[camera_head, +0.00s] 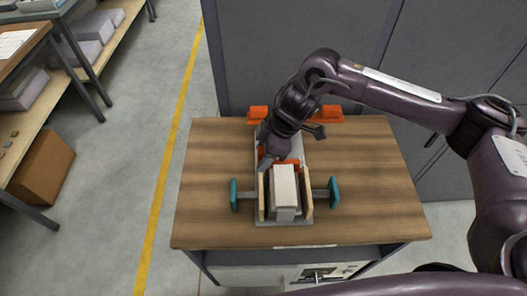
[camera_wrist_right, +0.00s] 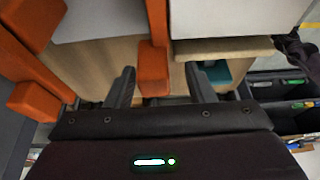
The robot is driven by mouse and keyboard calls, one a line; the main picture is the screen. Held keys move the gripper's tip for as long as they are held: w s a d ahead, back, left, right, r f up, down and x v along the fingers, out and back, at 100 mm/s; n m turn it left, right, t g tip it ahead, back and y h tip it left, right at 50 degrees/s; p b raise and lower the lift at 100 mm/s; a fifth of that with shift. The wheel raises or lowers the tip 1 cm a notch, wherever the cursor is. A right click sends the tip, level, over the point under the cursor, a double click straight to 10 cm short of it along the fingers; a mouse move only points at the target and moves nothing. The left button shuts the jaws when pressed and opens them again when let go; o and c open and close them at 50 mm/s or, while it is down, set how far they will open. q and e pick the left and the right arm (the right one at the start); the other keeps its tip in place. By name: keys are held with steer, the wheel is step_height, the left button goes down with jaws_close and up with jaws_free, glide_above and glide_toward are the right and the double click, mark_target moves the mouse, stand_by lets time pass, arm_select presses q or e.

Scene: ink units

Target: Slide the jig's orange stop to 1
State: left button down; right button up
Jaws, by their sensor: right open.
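The jig stands on the wooden table, with its grey base plate (camera_head: 285,222) nearest me. It has wooden side walls and a pale block (camera_head: 285,185) between them. The orange stop (camera_head: 293,162) is just behind the block, partly hidden by my right gripper (camera_head: 272,160). In the right wrist view an orange upright piece (camera_wrist_right: 153,66), which looks like part of the stop, lies between the spread fingers of my right gripper (camera_wrist_right: 162,76). The fingers are open; I cannot tell whether they touch it. No scale marks are readable. My left gripper is out of view.
Teal-ended clamps (camera_head: 234,195) (camera_head: 334,191) stick out on both sides of the jig. Orange parts (camera_head: 257,113) show at the jig's rear. The table (camera_head: 205,155) is bare at left and right. A grey cabinet (camera_head: 290,40) stands behind.

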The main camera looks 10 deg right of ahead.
steer(key=shift+r, duration=0.1)
steer(key=shift+w+d+r, duration=0.1)
steer(key=shift+d+r, duration=0.1)
steer(key=shift+r, duration=0.15)
steer(key=b+v, duration=0.1)
steer(key=v, duration=0.5)
steer(key=shift+s+r, duration=0.25)
steer(key=shift+r, duration=0.15)
steer(key=shift+d, duration=0.1)
